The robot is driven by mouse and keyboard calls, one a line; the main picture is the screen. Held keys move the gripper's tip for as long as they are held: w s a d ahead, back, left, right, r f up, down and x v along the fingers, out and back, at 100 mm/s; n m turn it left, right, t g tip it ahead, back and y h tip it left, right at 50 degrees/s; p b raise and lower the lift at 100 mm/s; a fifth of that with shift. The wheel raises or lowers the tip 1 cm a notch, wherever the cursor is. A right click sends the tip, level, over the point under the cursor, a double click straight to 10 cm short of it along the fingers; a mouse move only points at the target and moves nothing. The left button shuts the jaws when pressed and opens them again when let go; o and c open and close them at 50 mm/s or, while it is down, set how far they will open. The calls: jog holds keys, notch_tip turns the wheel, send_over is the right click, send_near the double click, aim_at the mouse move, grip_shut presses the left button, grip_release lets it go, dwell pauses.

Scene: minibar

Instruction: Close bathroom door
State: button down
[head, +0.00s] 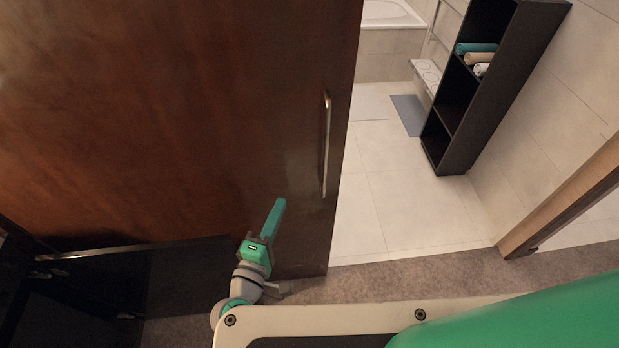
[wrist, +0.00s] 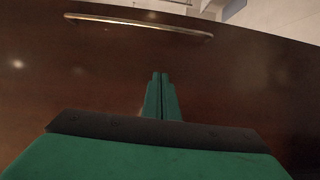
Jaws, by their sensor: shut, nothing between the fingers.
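The bathroom door (head: 200,110) is a dark reddish-brown wooden panel on the left in the head view. It stands open, with a doorway gap to its right. A vertical metal handle (head: 326,145) is near its right edge. In the wrist view the door (wrist: 60,75) fills most of the picture and its handle (wrist: 140,25) crosses the top. My gripper (head: 279,203) is in front of the door, left of and below the handle. In the wrist view my gripper's fingers (wrist: 160,80) are together and empty, apart from the handle. Whether the fingertips touch the door I cannot tell.
A wooden door frame post (head: 565,198) stands at the right of the opening. Inside are a black shelf (head: 468,95) with rolled towels, a grey mat (head: 409,115) and a white bathtub (head: 392,14). The tiled floor (head: 405,205) in the doorway is clear.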

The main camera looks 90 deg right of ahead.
jog(key=s+d, duration=0.9)
jog(key=shift+d+r+m+g, duration=0.15)
jog(key=shift+r+m+g, duration=0.15)
jog(key=shift+r+g, duration=0.1)
jog(key=shift+w, duration=0.15)
